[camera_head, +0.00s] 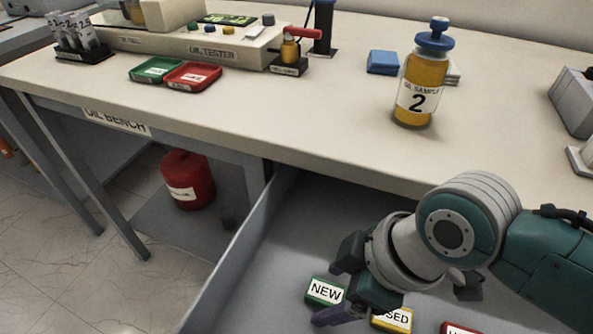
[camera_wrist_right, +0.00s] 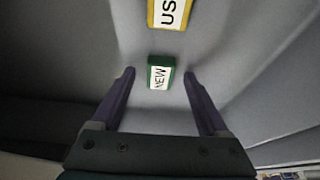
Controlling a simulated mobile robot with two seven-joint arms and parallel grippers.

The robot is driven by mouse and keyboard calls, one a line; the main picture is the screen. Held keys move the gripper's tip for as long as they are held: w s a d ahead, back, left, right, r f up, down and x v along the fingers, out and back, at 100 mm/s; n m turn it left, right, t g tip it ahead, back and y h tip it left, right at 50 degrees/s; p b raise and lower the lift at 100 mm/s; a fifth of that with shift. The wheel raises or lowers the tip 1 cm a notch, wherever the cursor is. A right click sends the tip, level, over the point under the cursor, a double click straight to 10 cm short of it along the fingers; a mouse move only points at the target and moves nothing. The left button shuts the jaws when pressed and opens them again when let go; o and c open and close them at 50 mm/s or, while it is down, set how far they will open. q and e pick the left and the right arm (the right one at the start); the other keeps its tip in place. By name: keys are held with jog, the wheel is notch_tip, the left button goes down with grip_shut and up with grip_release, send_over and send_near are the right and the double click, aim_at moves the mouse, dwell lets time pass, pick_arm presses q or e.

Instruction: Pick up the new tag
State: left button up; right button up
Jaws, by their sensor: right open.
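The new tag (camera_head: 325,291) is a small green block with a white label reading NEW, lying in the open grey drawer under the bench. In the right wrist view the new tag (camera_wrist_right: 161,74) shows ahead of and between the fingertips. My right gripper (camera_head: 335,293) reaches down into the drawer from the right, with its fingers apart on either side of the tag in the head view. In the right wrist view my right gripper (camera_wrist_right: 158,78) is open and holds nothing. Whether a finger touches the tag cannot be told. My left gripper is not in view.
A yellow used tag (camera_head: 393,319) lies beside the new tag, partly hidden by my gripper. A red tag (camera_head: 460,328) lies farther right. The drawer wall (camera_head: 237,262) stands on the left. An oil sample bottle (camera_head: 421,80) stands on the bench top (camera_head: 300,110) above.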

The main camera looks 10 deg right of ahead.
grip_shut()
dwell(0.6)
